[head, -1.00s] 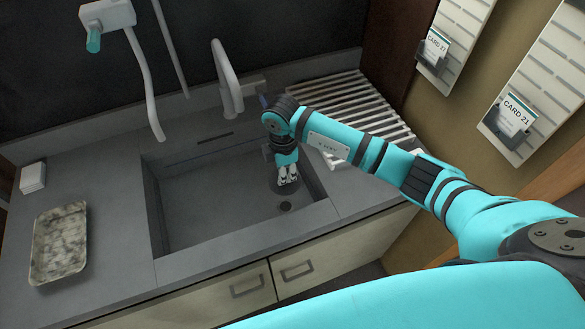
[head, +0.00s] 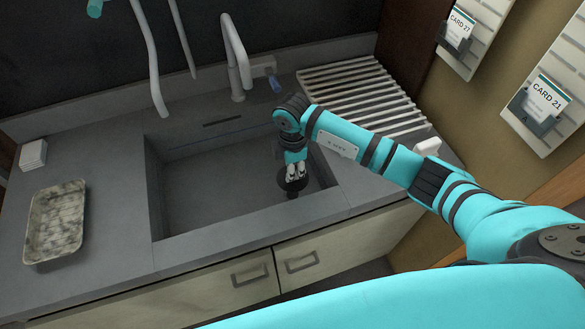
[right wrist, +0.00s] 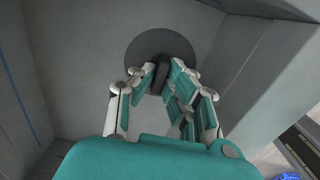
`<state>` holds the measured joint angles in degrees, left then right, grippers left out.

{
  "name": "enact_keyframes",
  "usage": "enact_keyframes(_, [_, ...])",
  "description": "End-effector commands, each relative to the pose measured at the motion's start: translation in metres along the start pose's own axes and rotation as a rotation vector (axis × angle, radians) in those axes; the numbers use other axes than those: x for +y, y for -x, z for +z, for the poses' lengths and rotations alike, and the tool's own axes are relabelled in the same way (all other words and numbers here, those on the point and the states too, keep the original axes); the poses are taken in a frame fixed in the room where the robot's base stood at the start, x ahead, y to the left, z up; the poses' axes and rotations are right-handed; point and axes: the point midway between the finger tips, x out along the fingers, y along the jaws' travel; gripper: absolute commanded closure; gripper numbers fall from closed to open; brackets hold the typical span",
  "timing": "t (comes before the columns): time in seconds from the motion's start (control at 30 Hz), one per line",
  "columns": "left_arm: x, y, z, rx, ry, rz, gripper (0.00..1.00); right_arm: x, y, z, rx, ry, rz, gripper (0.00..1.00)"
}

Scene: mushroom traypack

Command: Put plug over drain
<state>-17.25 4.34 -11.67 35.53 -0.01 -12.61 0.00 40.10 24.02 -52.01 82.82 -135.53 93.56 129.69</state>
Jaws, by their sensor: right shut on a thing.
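The plug is a dark round disc with an upright grip; it shows in the right wrist view (right wrist: 148,46) and under my fingers in the head view (head: 291,187). My right gripper (head: 294,173) points down into the right part of the grey sink (head: 215,200). In the right wrist view my right gripper (right wrist: 161,84) is shut on the plug's grip. The drain does not show in either view now; the plug is where it would lie. I cannot tell whether the plug touches the sink floor. My left gripper is out of view.
The sink walls stand close around my right gripper. A white faucet (head: 238,60) rises behind the sink, and a slatted drying rack (head: 355,85) lies to the right. A mottled tray (head: 55,222) and white stack (head: 33,154) are on the left counter.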

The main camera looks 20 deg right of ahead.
Motion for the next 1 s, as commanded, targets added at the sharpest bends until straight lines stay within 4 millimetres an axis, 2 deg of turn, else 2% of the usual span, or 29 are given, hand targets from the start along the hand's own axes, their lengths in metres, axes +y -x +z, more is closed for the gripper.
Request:
enact_keyframes(0.6, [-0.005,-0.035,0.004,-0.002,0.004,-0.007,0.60,0.000,-0.040,0.000,0.000,0.000,0.000,1.00])
enact_keyframes(1.0, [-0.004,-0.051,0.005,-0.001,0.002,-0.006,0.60,0.000,-0.064,0.000,-0.001,0.000,-0.001,1.00])
